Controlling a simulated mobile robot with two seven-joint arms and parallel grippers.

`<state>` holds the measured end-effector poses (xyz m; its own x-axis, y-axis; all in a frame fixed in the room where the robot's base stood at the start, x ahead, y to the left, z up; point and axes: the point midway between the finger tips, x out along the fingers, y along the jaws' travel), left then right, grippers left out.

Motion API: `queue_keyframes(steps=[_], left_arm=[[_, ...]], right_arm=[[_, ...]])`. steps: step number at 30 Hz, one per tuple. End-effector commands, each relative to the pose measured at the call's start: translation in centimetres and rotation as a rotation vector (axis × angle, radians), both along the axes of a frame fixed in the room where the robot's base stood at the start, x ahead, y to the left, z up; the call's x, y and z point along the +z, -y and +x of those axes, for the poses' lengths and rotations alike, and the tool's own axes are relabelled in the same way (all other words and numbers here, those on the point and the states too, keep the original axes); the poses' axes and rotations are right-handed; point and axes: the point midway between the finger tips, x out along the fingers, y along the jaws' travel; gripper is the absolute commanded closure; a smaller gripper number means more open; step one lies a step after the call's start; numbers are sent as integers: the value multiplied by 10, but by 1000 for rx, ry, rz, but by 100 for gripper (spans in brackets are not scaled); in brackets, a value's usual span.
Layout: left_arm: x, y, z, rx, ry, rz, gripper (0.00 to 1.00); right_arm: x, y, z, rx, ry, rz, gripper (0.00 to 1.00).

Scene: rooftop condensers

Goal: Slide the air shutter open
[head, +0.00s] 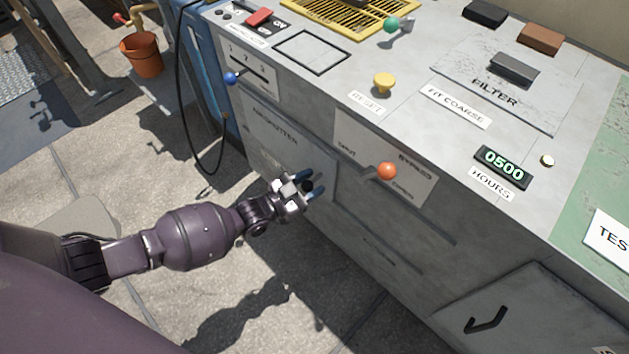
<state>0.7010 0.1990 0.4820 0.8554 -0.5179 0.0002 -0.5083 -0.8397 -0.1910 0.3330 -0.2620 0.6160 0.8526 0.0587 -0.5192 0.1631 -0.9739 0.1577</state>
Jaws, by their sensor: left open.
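The air shutter (262,135) is a flat grey panel on the front face of the grey cabinet, with a printed label near its top. My left gripper (314,186) is at the panel's lower right part, with its blue-tipped fingers apart. A small dark round thing shows between the fingers; I cannot tell whether it is the shutter's knob or whether the fingers touch it. The gripper hides that part of the panel. My right gripper is not in view.
A lever with an orange ball (387,171) sticks out right of the shutter. A blue-knobbed slider (232,78) is above left. A black cable (181,110) hangs at the cabinet's left end. The cabinet top carries a yellow knob (383,82) and a filter cover (512,80).

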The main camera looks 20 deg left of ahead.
Motion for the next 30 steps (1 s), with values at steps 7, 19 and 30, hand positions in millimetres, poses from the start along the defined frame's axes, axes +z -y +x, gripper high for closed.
queue_keyframes(steps=[7, 19, 30], left_arm=[[0, 5, 8, 0, -1, 1, 57], [0, 5, 8, 0, 0, 0, 87], [1, 11, 5, -1, 1, 0, 100]], right_arm=[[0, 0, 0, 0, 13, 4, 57], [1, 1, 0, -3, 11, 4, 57], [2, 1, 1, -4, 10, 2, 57]])
